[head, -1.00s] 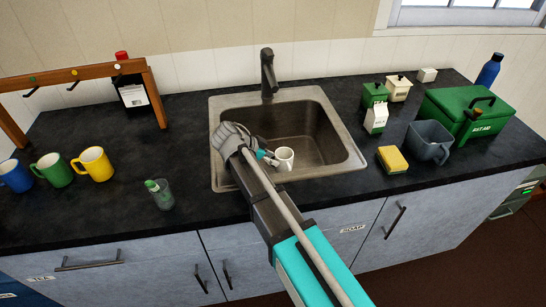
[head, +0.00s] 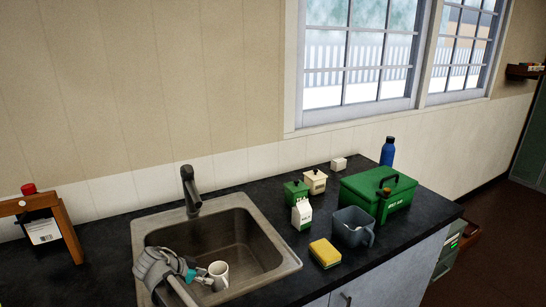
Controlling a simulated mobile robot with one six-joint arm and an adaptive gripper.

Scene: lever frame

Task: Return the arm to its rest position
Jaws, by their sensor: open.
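My gripper (head: 200,275) hangs over the left front part of the sink (head: 282,266), at the end of my arm, which enters from the bottom edge. Its fingers are open. I cannot tell whether the fingers touch the mug. Most of my arm is below the frame.
A dark faucet (head: 189,188) stands behind the sink. To the right are a yellow sponge (head: 325,253), a grey jug (head: 352,227), a milk carton (head: 302,215), a green first aid box (head: 378,190) and a blue bottle (head: 388,152). A wooden rack (head: 66,230) stands at left.

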